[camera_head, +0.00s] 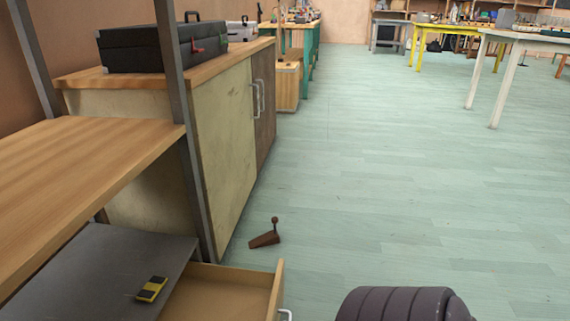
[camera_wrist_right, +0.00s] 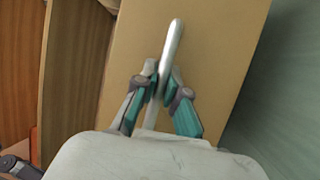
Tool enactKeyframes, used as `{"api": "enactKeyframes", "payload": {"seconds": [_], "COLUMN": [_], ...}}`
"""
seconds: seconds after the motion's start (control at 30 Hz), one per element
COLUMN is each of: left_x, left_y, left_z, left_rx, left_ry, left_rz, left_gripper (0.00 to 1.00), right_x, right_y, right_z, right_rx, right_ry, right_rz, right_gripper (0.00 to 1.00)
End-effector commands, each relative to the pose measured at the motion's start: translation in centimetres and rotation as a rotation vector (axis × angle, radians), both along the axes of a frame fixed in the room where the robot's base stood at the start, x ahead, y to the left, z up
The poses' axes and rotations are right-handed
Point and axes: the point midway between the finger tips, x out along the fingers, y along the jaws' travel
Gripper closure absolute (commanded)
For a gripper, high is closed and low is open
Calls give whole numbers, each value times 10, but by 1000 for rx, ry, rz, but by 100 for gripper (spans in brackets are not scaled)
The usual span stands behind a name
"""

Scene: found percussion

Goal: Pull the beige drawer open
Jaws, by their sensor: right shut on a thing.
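The beige drawer (camera_head: 277,288) is at the bottom of the head view, under a dark grey top, and stands partly open with its inside showing. Its pale handle (camera_head: 286,314) is just visible at the lower edge. In the right wrist view the drawer front (camera_wrist_right: 210,50) fills the middle, with the light bar handle (camera_wrist_right: 174,42) standing out from it. My right gripper (camera_wrist_right: 164,82) is shut on the handle, one finger on each side. My left gripper is in neither view.
A yellow and black item (camera_head: 152,289) lies on the grey top (camera_head: 95,275) above the drawer. A brown wedge-like object (camera_head: 264,239) lies on the floor near the cabinet (camera_head: 222,150). A wooden shelf (camera_head: 90,165) is at left. Open floor (camera_head: 400,190) spreads right.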

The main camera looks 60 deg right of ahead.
Motion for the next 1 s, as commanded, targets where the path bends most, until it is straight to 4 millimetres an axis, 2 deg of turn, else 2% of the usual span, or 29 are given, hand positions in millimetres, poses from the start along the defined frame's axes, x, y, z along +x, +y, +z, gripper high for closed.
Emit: {"api": "enactKeyframes", "payload": {"seconds": [0.03,0.07,0.1,0.2,0.23,0.5,0.63,0.77,1.0], "left_x": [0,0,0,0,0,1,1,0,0], "left_y": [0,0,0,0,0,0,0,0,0], "left_z": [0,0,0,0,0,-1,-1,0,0], "left_rx": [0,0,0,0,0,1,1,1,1], "left_ry": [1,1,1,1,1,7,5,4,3], "left_rz": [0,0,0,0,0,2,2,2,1], "left_gripper": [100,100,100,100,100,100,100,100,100], "right_x": [0,0,0,0,0,0,-9,-31,-82], "right_y": [0,0,0,0,0,0,0,0,0], "right_z": [-1,-1,-1,-1,-1,0,-3,-7,-16], "right_rx": [0,0,0,0,0,0,0,1,1], "right_ry": [2,3,2,2,2,1,3,5,5], "right_rz": [-2,-2,-2,-2,-2,-1,-2,-3,-4], "right_gripper": [100,88,81,64,63,63,63,63,63]}}
